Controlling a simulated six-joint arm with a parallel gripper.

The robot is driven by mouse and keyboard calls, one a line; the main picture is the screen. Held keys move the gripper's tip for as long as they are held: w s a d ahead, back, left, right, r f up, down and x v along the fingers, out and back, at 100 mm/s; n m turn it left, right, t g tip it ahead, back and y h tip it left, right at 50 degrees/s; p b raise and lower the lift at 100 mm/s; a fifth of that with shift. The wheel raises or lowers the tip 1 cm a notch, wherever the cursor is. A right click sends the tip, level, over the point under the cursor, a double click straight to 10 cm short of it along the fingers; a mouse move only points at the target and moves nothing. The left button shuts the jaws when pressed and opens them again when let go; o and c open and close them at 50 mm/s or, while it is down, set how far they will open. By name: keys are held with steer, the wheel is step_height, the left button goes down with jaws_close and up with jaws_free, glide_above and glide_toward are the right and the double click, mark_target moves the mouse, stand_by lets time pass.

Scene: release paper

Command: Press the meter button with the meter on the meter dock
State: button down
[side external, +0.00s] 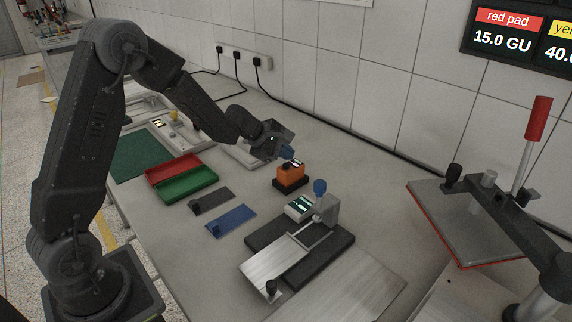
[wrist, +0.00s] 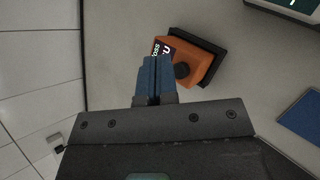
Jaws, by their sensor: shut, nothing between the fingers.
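The orange meter (side external: 291,172) sits on a black dock (side external: 290,186) in the middle of the table. In the wrist view the meter (wrist: 204,66) shows a small lit display (wrist: 163,49) and a round dark button (wrist: 182,71). The dock's black edge (wrist: 215,62) shows beyond it. My gripper (side external: 290,154) is just above the meter in the side view, shut and empty. In the wrist view its blue fingertips (wrist: 153,62) are together beside the button, overlapping the display side. I cannot tell whether they touch the meter.
Red (side external: 172,170) and green (side external: 188,186) trays and grey (side external: 212,198) and blue (side external: 232,220) strips lie to the left. A press (side external: 470,225) stands at right.

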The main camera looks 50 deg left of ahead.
mark_target(286, 165)
steer(key=shift+f, duration=0.2)
steer(key=shift+f, duration=0.25)
steer(key=shift+f, duration=0.55)
stand_by(0.8)
stand_by(0.4)
steer(key=shift+r, duration=0.95)
steer(key=shift+r, duration=0.1)
steer(key=shift+r, duration=2.4)
